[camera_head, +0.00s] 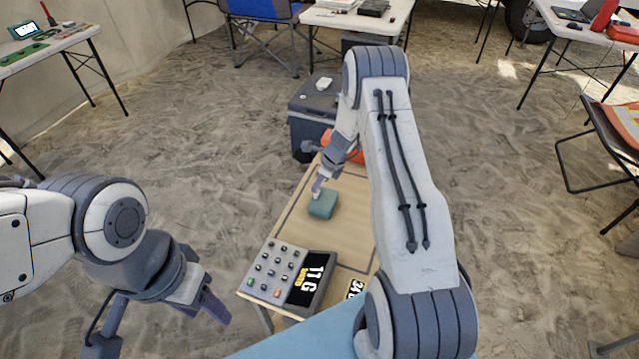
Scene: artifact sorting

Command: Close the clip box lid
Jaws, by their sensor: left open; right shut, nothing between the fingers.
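A small teal box (323,205), which looks like the clip box, sits on the wooden table (350,222). It looks like a closed block, but I cannot make out a separate lid or clip at this size. My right gripper (317,187) is shut and empty, pointing down at the box's top back edge. I cannot tell whether its tips touch the box. My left gripper (165,322) is open and empty at the lower left, off the table's left side and well away from the box.
A keypad device (275,272) with a display reading 11 G lies at the table's near end, beside a yellow number card (355,288). An orange object (357,157) is partly hidden behind my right arm. A dark cooler (308,118) stands beyond the table.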

